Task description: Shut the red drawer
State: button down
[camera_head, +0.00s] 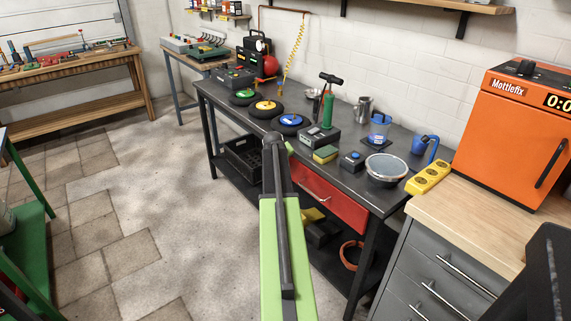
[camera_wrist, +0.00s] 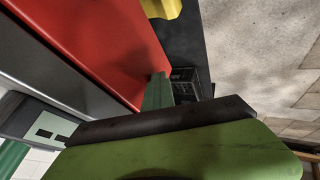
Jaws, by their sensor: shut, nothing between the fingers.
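The red drawer (camera_head: 335,198) is under the black workbench top (camera_head: 243,114) in the head view, with a small handle on its front. Its front lies close under the bench edge, and no open inside shows; I cannot tell if a small gap is left. In the wrist view the red drawer front (camera_wrist: 95,40) fills the upper left, beside the grey bench edge. My gripper (camera_wrist: 157,92) is shut and empty, its green fingers at the drawer front's end; I cannot tell if they touch it. In the head view my arm hides most of the gripper and the drawer's left end.
A black crate (camera_head: 243,160) is on the bench's lower shelf. A grey drawer cabinet (camera_head: 440,270) with a wooden top stands at the right, bearing an orange oven (camera_head: 520,125). A bowl (camera_head: 386,168) and tools stand on the bench.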

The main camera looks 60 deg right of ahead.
jog(key=a+r+p, duration=0.8)
jog(key=a, duration=0.1)
jog(key=shift+s+a, duration=0.2)
jog(key=shift+s, duration=0.2)
jog(key=shift+w, duration=0.1)
